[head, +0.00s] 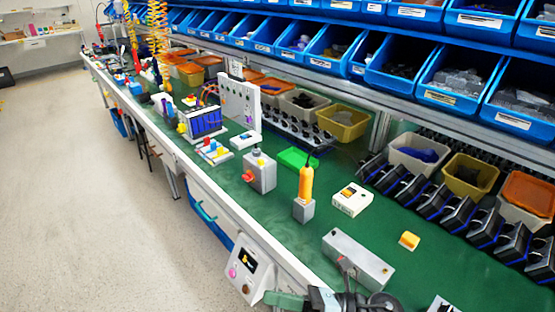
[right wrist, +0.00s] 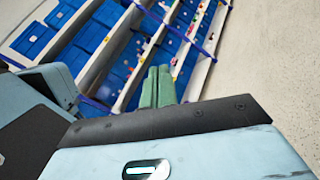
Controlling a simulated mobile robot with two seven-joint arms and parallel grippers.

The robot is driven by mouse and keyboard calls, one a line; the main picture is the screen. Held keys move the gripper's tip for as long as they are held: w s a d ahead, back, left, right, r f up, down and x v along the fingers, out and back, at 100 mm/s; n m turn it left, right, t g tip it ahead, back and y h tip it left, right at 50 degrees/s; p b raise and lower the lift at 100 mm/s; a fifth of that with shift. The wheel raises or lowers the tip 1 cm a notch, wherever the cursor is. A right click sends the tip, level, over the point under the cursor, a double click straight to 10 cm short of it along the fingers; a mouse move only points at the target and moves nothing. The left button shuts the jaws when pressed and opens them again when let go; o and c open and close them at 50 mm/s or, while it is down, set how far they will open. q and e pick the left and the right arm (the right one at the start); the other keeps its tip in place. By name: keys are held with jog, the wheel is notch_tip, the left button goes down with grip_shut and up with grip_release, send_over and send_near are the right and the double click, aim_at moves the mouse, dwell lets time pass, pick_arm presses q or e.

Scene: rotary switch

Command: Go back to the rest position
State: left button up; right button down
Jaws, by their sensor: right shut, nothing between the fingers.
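My right gripper (head: 270,298) shows at the bottom edge of the head view, in front of the bench's front edge. Its green fingers point left. In the right wrist view the two green fingers (right wrist: 157,86) lie together, shut and empty. A grey box (head: 262,173) with a red rotary knob (head: 248,176) stands upright on the green bench top, well beyond the right gripper and apart from it. My left gripper is not in view.
The green workbench (head: 440,275) carries a yellow-handled tool in a grey block (head: 304,200), a white box (head: 352,199), a long grey box (head: 357,260) and a yellow button (head: 409,241). A control panel (head: 245,271) hangs at the front edge. The floor (head: 90,200) at left is clear.

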jog(key=s+d+f+m+t+h, duration=0.1)
jog(key=d+f+m+t+h, duration=0.45)
jog(key=m, duration=0.95)
jog(key=s+d+f+m+t+h, duration=0.2)
jog(key=d+f+m+t+h, duration=0.4)
jog(key=m, duration=0.8)
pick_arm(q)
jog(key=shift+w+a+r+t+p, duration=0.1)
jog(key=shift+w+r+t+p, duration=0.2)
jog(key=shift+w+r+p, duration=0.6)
pick_arm(e)
jog(key=s+d+f+m+g+h, duration=0.2)
jog(key=s+d+f+m, duration=0.2)
jog(key=s+f+m, duration=0.2)
jog(key=s+d+f+m+g+h, duration=0.3)
jog(key=s+f+m, duration=0.3)
jog(key=s, duration=0.5)
jog(key=shift+d+g, duration=0.35)
jog(key=shift+d, duration=0.4)
